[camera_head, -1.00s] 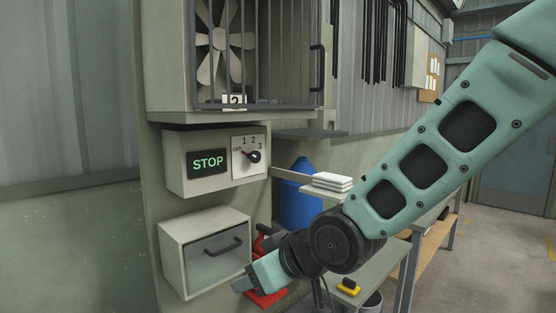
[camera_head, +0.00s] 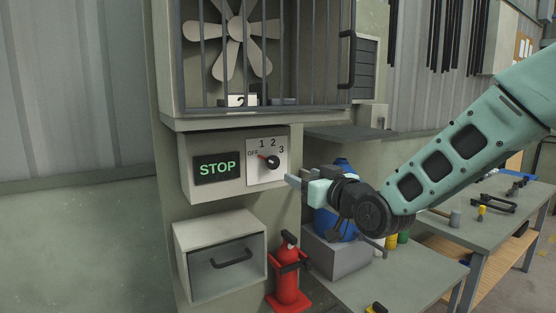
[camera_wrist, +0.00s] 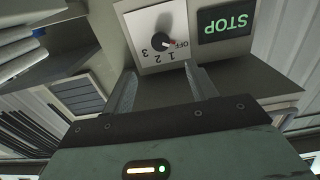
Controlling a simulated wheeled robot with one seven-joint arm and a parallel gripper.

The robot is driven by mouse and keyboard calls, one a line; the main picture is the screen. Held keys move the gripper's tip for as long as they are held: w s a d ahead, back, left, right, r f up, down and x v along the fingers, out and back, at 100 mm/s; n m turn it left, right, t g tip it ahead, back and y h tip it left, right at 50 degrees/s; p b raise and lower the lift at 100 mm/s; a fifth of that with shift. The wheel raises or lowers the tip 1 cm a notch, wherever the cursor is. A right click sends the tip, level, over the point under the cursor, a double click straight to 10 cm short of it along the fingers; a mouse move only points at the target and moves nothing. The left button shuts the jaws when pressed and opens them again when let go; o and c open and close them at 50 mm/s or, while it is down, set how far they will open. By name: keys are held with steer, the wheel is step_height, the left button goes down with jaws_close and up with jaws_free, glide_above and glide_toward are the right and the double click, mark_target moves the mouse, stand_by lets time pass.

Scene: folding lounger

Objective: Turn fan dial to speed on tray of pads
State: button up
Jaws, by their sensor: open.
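The fan dial (camera_head: 272,162) is a black knob on a white plate marked OFF, 1, 2 and 3. A card reading 2 (camera_head: 240,101) stands in the fan cage. Stacked pale pads (camera_wrist: 18,48) show at the wrist view's upper left; I see no number on them.
A STOP display (camera_head: 217,168) is left of the dial. The barred fan cage (camera_head: 270,60) is above. A drawer (camera_head: 222,262) juts out below. A red extinguisher (camera_head: 288,275) and a grey bin (camera_head: 335,255) stand lower right.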

mark_target(274, 163)
steer(key=p+x, duration=0.5)
steer(key=x, duration=0.7)
steer(key=shift+r+p, duration=0.15)
steer(key=shift+p, duration=0.2)
steer(key=shift+x, duration=0.75)
steer(key=shift+f, duration=0.2)
steer(key=c, duration=1)
